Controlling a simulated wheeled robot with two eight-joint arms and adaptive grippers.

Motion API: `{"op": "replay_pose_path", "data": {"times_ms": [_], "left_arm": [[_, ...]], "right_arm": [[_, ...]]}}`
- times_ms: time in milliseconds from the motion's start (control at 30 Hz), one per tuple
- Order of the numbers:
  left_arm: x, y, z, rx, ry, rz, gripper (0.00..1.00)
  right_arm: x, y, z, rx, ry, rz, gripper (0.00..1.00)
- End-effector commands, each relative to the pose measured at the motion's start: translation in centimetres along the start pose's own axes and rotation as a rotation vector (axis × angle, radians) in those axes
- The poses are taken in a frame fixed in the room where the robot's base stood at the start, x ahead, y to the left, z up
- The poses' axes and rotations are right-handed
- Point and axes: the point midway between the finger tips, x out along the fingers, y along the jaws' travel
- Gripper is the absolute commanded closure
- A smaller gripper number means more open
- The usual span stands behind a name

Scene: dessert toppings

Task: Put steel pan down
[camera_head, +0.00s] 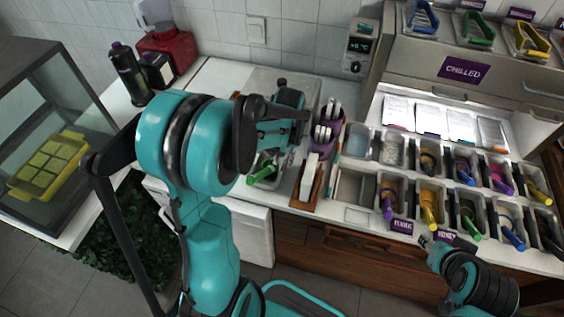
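A small steel pan (268,183) with a green-handled utensil (262,171) in it shows on the counter side, just below my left gripper (290,115). My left wrist and forearm cover part of this area, so I cannot tell whether the pan rests on the counter or touches the gripper. The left fingertips are not clear enough to show their opening. My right gripper (432,243) is low at the right, at the counter's front edge near the purple labels. Its fingers are too small to tell open from shut.
Steel topping pans (393,150) with coloured scoops fill the right counter; one bay (357,187) at their left looks empty. A display post (361,45) stands behind a metal plate (258,80). A purple-and-white holder (327,128) and wooden box (308,180) stand nearby. A glass case (55,70) is at left.

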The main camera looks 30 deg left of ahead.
Motion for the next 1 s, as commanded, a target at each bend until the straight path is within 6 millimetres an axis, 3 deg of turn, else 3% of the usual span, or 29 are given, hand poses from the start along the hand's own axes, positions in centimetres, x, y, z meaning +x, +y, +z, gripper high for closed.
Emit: {"op": "replay_pose_path", "data": {"times_ms": [33, 233, 567, 800, 1000], "left_arm": [[-1.6, 0.0, 0.0, 0.001, 0.000, 0.000, 0.74], [-5.9, 0.0, 0.0, 0.001, 0.000, 0.000, 0.74], [-9.3, 0.3, 0.6, 0.010, 0.022, 0.004, 0.74], [-13.1, 2.8, 5.2, 0.084, 0.223, 0.042, 0.74], [-14.8, 4.9, 9.8, 0.155, 0.436, 0.090, 0.74]], "right_arm": [[-0.6, 0.0, -0.4, 0.000, 0.000, 0.000, 0.60], [-1.6, 0.0, -1.2, 0.000, 0.000, 0.000, 0.60], [-2.1, 0.0, -1.5, 0.000, 0.000, 0.000, 0.60], [-2.1, 0.0, -1.5, 0.000, 0.000, 0.000, 0.60], [-2.1, 0.0, -1.5, 0.000, 0.000, 0.000, 0.60]]}}
